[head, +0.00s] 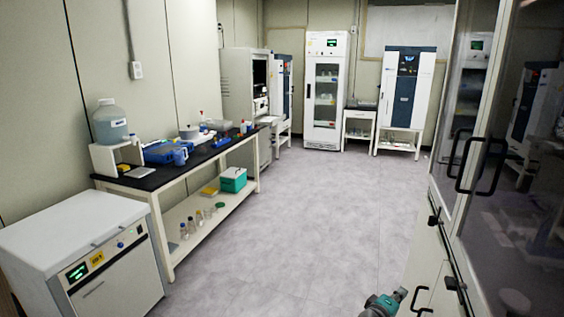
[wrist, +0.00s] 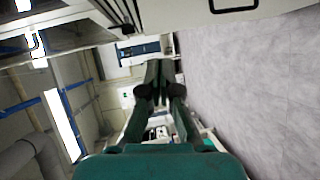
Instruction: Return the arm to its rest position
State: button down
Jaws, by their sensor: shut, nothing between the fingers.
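My gripper (wrist: 158,82) points away from the wrist camera, its dark green fingers together and nothing visible between them. In the head view only a small teal and grey part of my arm shows at the bottom edge, right of centre, beside the glass-fronted cabinet on the right. The rest of my arm is out of that picture. The wrist view is turned on its side, with the grey floor on the right and the ceiling lights on the left. The fingers appear clear of any surface.
Glass-doored cabinets (head: 462,95) with black handles run close along the right. A black-topped bench (head: 140,182) and a white unit (head: 70,225) stand on the left. A glass-door fridge (head: 326,90) and a white-and-blue machine (head: 405,90) stand at the back. The middle floor (head: 300,225) is clear.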

jog(key=s+a+f+n+t+y, duration=0.1)
jog(key=s+a+f+y, duration=0.1)
jog(key=s+f, duration=0.45)
jog(key=s+a+f+t+y, duration=0.1)
jog(key=s+a+f+y, duration=0.2)
jog(key=s+f, duration=0.35)
jog(key=s+a+f+m+y, duration=0.1)
jog(key=s+a+f+y, duration=0.15)
jog(key=s, duration=0.65)
jog(key=s+a+f+y, duration=0.2)
jog(key=s+a+f, duration=0.1)
jog(key=s, duration=0.6)
jog(key=s+a+r+m+t+y, duration=0.1)
jog(key=s+a+r, duration=0.1)
jog(key=s, duration=0.5)
jog(key=s+a+r+m+y, duration=0.1)
jog(key=s+a+r, duration=0.1)
jog(key=s, duration=0.5)
jog(key=s+r+m+t, duration=0.1)
jog(key=s+r+m, duration=0.4)
jog(key=s+r, duration=0.7)
jog(key=shift+s+a+r+y, duration=0.15)
jog(key=shift+a+r+y, duration=0.25)
jog(key=shift+r, duration=0.15)
